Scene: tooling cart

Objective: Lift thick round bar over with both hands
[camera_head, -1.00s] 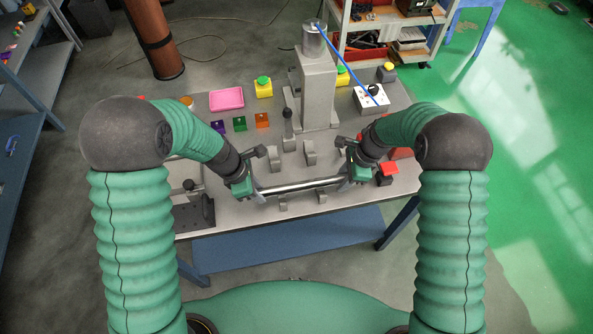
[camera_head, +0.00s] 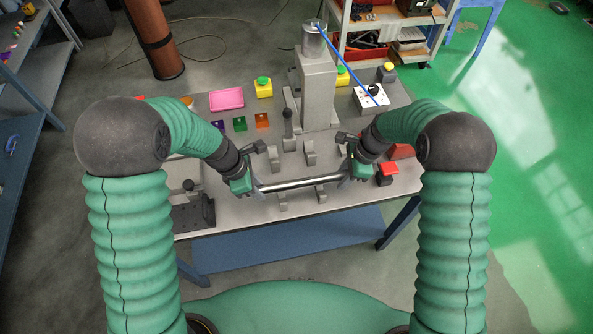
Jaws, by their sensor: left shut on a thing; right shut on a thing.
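The thick round bar (camera_head: 301,184) is a shiny metal rod lying nearly level across the picture, its right end slightly higher in view. My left gripper (camera_head: 254,187) is shut on its left end and my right gripper (camera_head: 349,178) on its right end; both ends are partly hidden by the grippers. The bar appears held above the table, between two rear grey supports (camera_head: 309,153) and two front grey supports (camera_head: 320,194). Its exact height cannot be told.
The grey table (camera_head: 245,213) carries a grey press column (camera_head: 317,90) behind the bar. A red-and-black button box (camera_head: 387,174) stands close to my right gripper. A dark bracket (camera_head: 194,212) is at the front left. A pink tray (camera_head: 226,99) and colored blocks stand farther back.

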